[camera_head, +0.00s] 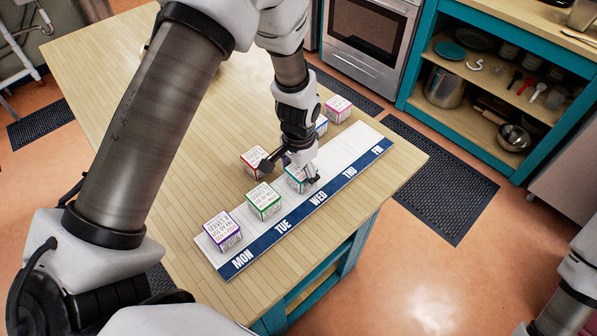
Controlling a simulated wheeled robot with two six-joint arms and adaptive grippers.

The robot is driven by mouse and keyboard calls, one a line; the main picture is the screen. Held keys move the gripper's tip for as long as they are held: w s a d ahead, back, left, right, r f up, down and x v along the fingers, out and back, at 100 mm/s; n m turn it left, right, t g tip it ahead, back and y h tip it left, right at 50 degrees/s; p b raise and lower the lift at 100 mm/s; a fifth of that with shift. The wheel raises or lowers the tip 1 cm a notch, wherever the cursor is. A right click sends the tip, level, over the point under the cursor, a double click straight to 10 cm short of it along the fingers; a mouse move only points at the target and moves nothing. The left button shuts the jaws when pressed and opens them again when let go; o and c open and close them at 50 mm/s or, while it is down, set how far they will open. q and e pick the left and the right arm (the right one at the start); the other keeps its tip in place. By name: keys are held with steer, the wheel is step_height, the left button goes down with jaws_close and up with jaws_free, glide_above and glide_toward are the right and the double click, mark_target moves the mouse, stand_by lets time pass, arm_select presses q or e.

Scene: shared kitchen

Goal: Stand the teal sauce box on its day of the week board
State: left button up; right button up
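The teal sauce box (295,181) stands upright on the day of the week board (345,150), in the white area behind the WED label. My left gripper (290,172) is directly over the box, pointing down. Its dark fingers look spread, one to the left near the red box and one at the teal box's right side. The gripper hides part of the teal box's top and back. I cannot tell whether a finger touches it. My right gripper is out of view; only part of my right arm shows at the lower right.
A purple box (222,232) stands at MON and a green box (263,201) at TUE. Behind the board on the table (130,70) are a red box (253,160), a partly hidden blue box (321,126) and a pink box (338,109). The THU and FRI spaces are bare.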

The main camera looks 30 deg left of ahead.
mark_target(299, 171)
arm_select(q)
steer(key=shift+r, duration=0.2)
steer(key=shift+w+r, duration=0.1)
steer(key=shift+r, duration=0.2)
step_height(299, 171, up, 11)
steer(key=b, duration=0.2)
steer(key=shift+r, duration=0.15)
